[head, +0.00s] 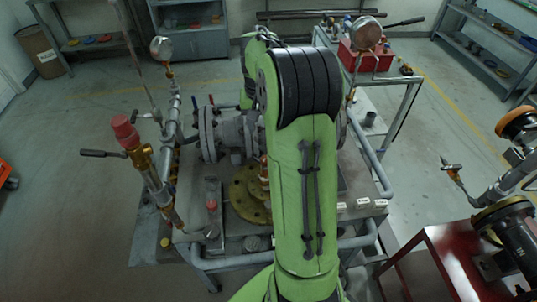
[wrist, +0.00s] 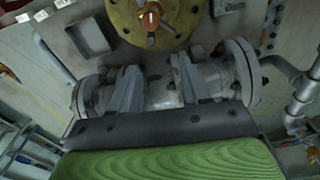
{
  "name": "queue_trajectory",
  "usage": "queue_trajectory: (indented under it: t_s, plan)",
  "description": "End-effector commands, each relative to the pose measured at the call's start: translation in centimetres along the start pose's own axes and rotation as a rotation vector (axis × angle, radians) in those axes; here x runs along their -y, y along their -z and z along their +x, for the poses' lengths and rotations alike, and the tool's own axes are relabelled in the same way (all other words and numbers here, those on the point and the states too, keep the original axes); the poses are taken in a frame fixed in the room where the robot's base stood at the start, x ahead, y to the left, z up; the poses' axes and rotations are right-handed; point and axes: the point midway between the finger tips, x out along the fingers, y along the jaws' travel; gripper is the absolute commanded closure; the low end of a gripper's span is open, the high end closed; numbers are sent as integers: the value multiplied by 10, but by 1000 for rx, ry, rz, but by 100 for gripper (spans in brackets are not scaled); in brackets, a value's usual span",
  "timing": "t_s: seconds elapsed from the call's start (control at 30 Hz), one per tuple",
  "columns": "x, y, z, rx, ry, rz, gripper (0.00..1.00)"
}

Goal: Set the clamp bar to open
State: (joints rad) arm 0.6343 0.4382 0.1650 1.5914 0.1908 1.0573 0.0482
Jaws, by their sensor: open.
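A grey bar with a red end (head: 212,205) lies on the bench plate, left of the brass flange (head: 243,190); it may be the clamp bar, but I cannot tell for sure. Its setting is too small to read. The grey flanged valve body (head: 225,133) stands behind the brass flange. In the wrist view my gripper (wrist: 154,70) is open, its two grey fingers apart in front of the valve body (wrist: 218,77). The brass flange (wrist: 170,35) with an orange-tipped stem is beyond them. Nothing shows between the fingers. My arm hides the gripper and the bench's middle in the head view.
A red-topped brass valve with a side lever (head: 130,145) stands at the bench's left. Grey pipe rails (head: 362,150) edge the bench. A red toolbox (head: 365,60) sits on a rear table. A dark red cabinet (head: 440,265) stands at right. Floor (head: 75,190) at left is clear.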

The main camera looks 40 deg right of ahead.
Motion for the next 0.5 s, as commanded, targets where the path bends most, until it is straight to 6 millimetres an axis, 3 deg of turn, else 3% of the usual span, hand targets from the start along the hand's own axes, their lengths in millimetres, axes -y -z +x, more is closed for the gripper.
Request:
queue_trajectory:
  t_s: [0.03, 0.13, 0.27, 0.5]
  plan:
    - [-12, 12, 11, 28, 4, 44, 54]
    - [-23, 23, 26, 54, 9, 87, 54]
    - [-25, 24, 40, 60, 10, 95, 54]
    - [-24, 20, 97, 63, 9, 94, 54]
